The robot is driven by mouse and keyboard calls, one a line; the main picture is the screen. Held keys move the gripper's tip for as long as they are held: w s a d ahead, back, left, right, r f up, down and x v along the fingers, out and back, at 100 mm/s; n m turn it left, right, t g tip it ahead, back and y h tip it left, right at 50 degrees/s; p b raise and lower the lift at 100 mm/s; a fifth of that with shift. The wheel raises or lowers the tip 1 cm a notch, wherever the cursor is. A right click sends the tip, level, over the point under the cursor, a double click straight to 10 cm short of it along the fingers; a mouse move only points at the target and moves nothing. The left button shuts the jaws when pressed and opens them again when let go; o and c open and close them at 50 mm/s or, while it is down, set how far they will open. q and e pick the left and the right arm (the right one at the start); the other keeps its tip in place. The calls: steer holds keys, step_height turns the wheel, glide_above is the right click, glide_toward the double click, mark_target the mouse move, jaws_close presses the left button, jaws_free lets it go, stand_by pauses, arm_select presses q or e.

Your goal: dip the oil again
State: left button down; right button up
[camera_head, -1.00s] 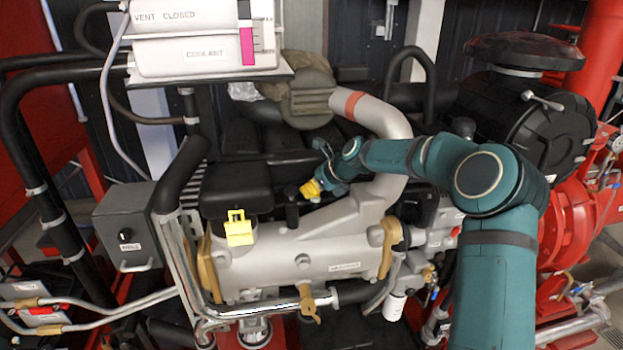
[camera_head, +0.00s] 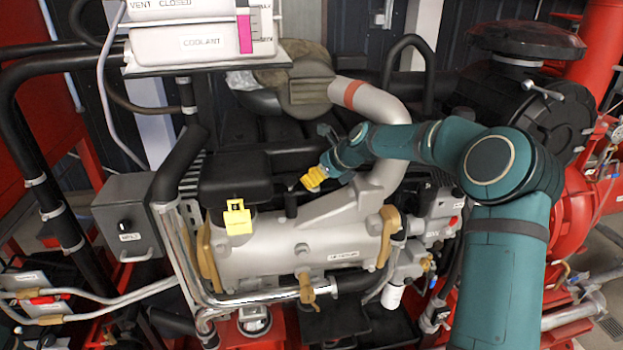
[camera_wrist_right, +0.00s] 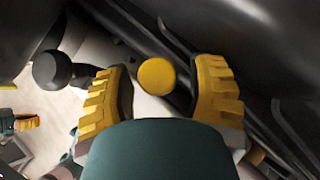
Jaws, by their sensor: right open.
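A round yellow knob (camera_wrist_right: 156,76), which looks like the dipstick's top, shows end-on in the right wrist view. My right gripper (camera_wrist_right: 165,92) is open, with one ridged yellow finger on each side of the knob. Gaps show on both sides, and no contact is visible. In the head view, my right gripper (camera_head: 313,179) is over the back of the grey engine body (camera_head: 300,240), just right of a short black post (camera_head: 291,202). The knob cannot be made out there, and the dipstick's shaft is hidden. My left gripper is not in the head view.
A black ball-topped part (camera_wrist_right: 52,70) stands left of the fingers in the wrist view. A yellow tag-like piece (camera_head: 237,218) is on the engine's left. A coolant tank (camera_head: 200,40) stands behind. The thick grey pipe (camera_head: 385,150) curves close by my right forearm.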

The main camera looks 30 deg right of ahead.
steer(key=v, duration=0.9)
steer(key=shift+s+r, duration=0.25)
steer(key=shift+r, duration=0.05)
steer(key=shift+d, duration=0.15)
